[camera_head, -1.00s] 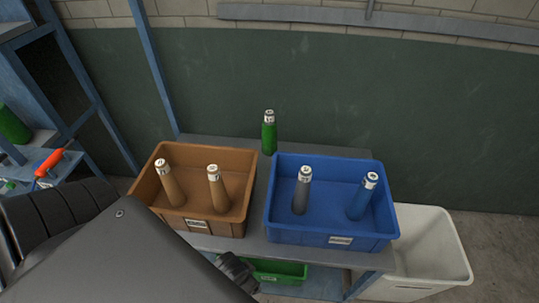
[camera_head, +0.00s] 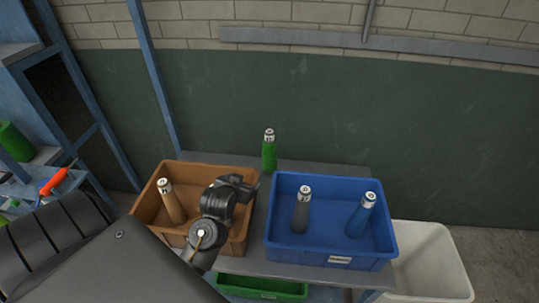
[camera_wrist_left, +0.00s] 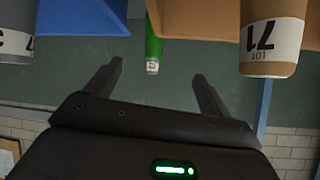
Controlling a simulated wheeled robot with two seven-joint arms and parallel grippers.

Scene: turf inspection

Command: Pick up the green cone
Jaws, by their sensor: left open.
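The green cone (camera_head: 269,155) stands upright at the back of the table, behind the gap between the brown and blue bins. It has a white label near its top. My left gripper (camera_head: 243,184) is over the right part of the brown bin, in front and to the left of the green cone, and hides one brown cone there. In the left wrist view, the green cone (camera_wrist_left: 153,38) appears between the two spread, empty fingers (camera_wrist_left: 160,78), beyond their tips. My right gripper is not in view.
The brown bin (camera_head: 182,238) shows one brown cone (camera_head: 172,203). The blue bin (camera_head: 330,253) holds a grey cone (camera_head: 301,212) and a blue cone (camera_head: 360,216). A white bin (camera_head: 437,255) stands at right. A green bin (camera_head: 262,288) sits below. A dark wall rises behind.

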